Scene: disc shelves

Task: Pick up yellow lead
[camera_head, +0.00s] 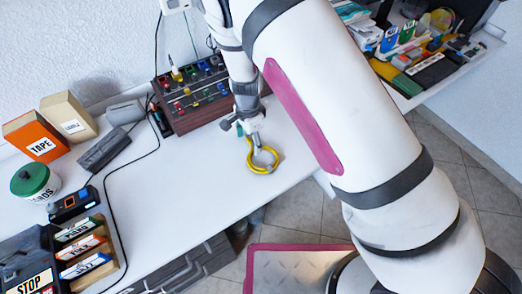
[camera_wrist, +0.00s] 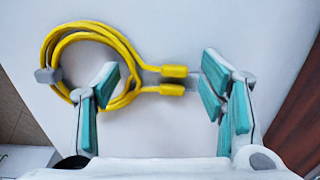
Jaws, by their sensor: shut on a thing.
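The yellow lead (camera_wrist: 88,32) is a coiled cable with a grey tie (camera_wrist: 47,76) on its left side and two yellow plug ends (camera_wrist: 172,72) pointing right in the wrist view. My gripper (camera_wrist: 160,84) is shut on the lead, with its teal pads set wide apart. The left finger overlaps the coil and the right finger is at the grey plug tips. In the head view the lead (camera_head: 262,168) is below my gripper (camera_head: 243,126), near the white table's front edge. I cannot tell whether the coil touches the table.
A dark rack with coloured knobs (camera_head: 190,97) stands behind my gripper against the wall. An orange tape box (camera_head: 36,138), a green-lidded tub (camera_head: 36,183) and a labelled tray (camera_head: 85,250) stand on the left. The white table (camera_head: 185,185) is clear in the middle.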

